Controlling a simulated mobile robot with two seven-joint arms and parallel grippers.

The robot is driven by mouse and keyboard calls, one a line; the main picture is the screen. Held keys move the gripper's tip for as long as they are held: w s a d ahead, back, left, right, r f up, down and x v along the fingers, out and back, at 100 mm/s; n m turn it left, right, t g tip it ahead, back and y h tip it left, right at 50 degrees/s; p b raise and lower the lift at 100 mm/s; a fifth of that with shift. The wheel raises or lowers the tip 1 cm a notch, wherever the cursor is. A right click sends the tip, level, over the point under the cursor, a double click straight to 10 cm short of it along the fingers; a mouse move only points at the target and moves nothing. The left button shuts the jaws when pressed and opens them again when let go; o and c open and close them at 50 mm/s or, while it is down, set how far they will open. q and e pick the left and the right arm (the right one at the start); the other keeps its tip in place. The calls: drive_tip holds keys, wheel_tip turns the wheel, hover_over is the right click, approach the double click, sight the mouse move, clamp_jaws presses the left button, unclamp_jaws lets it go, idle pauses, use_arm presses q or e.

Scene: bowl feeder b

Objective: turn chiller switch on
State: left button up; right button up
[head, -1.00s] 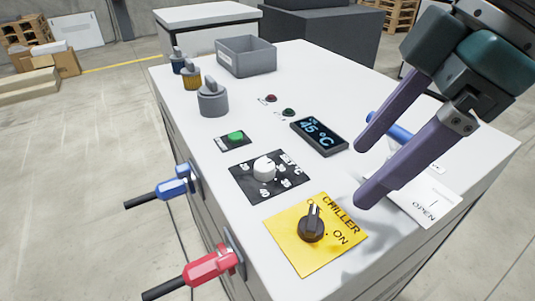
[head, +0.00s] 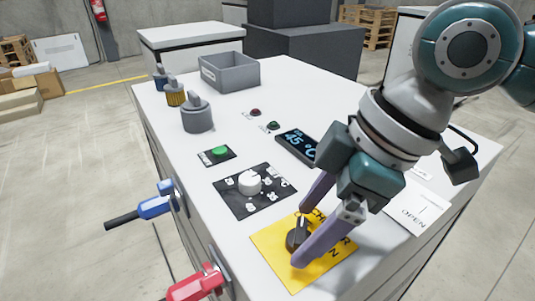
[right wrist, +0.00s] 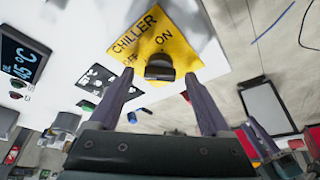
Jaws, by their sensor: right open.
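The chiller switch is a black rotary knob (head: 296,238) on a yellow plate (head: 280,262) near the front of the white cabinet top. My right gripper (head: 300,236) is open over the plate, with one finger on each side of the knob in the head view. In the right wrist view the knob (right wrist: 160,67) sits just beyond and between the two fingertips (right wrist: 163,82); I cannot tell whether they touch it. That view shows the words CHILLER, OFF and ON on the plate (right wrist: 180,42). In the head view the fingers hide part of the lettering. My left gripper is not in view.
A white dial (head: 250,182) on a black plate, a green button (head: 220,152) and a temperature display (head: 295,145) lie close by. Blue (head: 155,206) and red (head: 195,287) valve handles stick out from the cabinet's side. A grey bin (head: 230,72) stands farther back.

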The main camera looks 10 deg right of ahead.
clamp_jaws()
drive_tip(key=shift+r+p, duration=0.15)
drive_tip(key=shift+p, duration=0.35)
drive_tip(key=m+p, duration=0.3)
drive_tip(key=p, duration=0.1)
drive_tip(key=m+t+h+p, duration=0.1)
drive_tip(key=m+p, duration=0.2)
drive_tip(key=p, duration=0.1)
drive_tip(key=a+m+t+h+p, duration=0.1)
drive_tip(key=m+p, duration=0.2)
drive_tip(key=p, duration=0.1)
drive_tip(key=shift+s+r, duration=0.15)
drive_tip(key=shift+s, duration=0.15)
drive_tip(key=shift+m+t+h+p, duration=0.3)
drive_tip(key=shift+m+h+p, duration=0.35)
drive_tip(key=shift+m, duration=0.35)
drive_tip(key=m, duration=0.1)
drive_tip(key=m+h+p, duration=0.1)
drive_tip(key=shift+a+f+m, duration=0.15)
drive_tip(key=shift+f+m, duration=0.05)
drive_tip(key=shift+m, duration=0.1)
drive_tip(key=m+h, duration=0.1)
drive_tip(key=m, duration=0.2)
drive_tip(key=shift+f, duration=0.1)
drive_tip(key=shift+m+h, duration=0.25)
drive_tip(key=shift+m, duration=0.35)
drive_tip(key=shift+w, duration=0.1)
